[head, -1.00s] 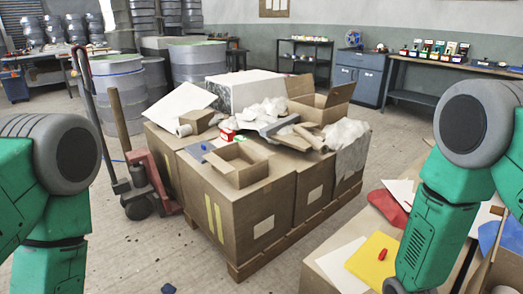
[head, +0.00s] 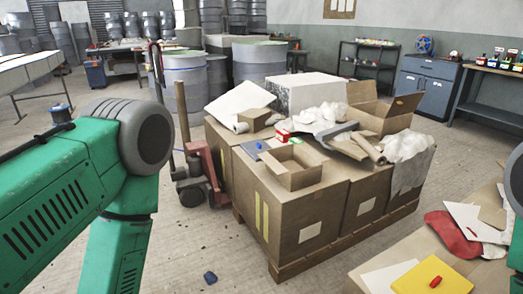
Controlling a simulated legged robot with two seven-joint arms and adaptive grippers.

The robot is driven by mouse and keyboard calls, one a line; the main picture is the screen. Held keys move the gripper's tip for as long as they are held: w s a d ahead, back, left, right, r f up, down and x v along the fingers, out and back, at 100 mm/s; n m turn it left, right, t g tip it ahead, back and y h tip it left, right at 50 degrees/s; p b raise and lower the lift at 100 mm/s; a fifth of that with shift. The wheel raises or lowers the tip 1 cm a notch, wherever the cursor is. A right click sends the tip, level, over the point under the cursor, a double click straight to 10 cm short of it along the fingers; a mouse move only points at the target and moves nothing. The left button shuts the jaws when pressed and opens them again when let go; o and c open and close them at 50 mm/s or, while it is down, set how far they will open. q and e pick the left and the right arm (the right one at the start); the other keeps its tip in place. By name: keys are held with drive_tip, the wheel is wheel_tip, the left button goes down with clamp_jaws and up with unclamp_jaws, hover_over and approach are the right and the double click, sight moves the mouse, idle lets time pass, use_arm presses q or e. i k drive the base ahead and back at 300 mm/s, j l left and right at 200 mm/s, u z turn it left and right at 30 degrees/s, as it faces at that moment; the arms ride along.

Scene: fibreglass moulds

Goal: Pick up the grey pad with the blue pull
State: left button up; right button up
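A small flat grey piece with a blue spot on it (head: 257,149) lies on top of the cardboard boxes, left of an open carton (head: 290,172). It looks like the grey pad with the blue pull, but it is small in view. A yellow pad (head: 413,278) with a red pull (head: 435,281) lies on another cardboard surface at the lower right. My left arm fills the left side, and its gripper is out of view below. Only a sliver of my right arm shows at the right edge, and its gripper is out of view.
The stacked boxes (head: 307,226) stand on a wooden pallet (head: 347,243), with a red pallet jack (head: 203,170) at their left. Paper, cartons and scraps clutter their top. A small dark blue lump (head: 210,277) lies on the floor. The floor in front is otherwise mostly clear.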

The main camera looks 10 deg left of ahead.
sight(253, 148)
drive_tip(key=i+j+z, duration=0.15)
drive_tip(key=z, duration=1.1)
drive_tip(key=j+z, duration=0.35)
drive_tip(key=j, duration=0.3)
drive_tip(key=j+z, duration=0.3)
drive_tip(key=j, duration=0.4)
drive_tip(key=j+z, duration=0.35)
drive_tip(key=j, duration=0.3)
drive_tip(key=k+j+z, duration=0.15)
drive_tip(key=j+z, duration=0.15)
drive_tip(key=j, duration=0.3)
drive_tip(key=k+j, duration=0.1)
drive_tip(key=j, duration=0.3)
drive_tip(key=k+j, duration=0.1)
drive_tip(key=j, duration=0.3)
drive_tip(key=k+j, duration=0.1)
drive_tip(key=j, duration=0.3)
drive_tip(key=k+j, duration=0.1)
drive_tip(key=j, duration=0.25)
drive_tip(key=k+j+z, duration=0.1)
drive_tip(key=j, duration=0.3)
drive_tip(key=k+j, duration=0.15)
drive_tip(key=j, duration=0.25)
drive_tip(key=k+j, duration=0.1)
drive_tip(key=j, duration=0.3)
drive_tip(key=k+j, duration=0.15)
drive_tip(key=j, duration=0.2)
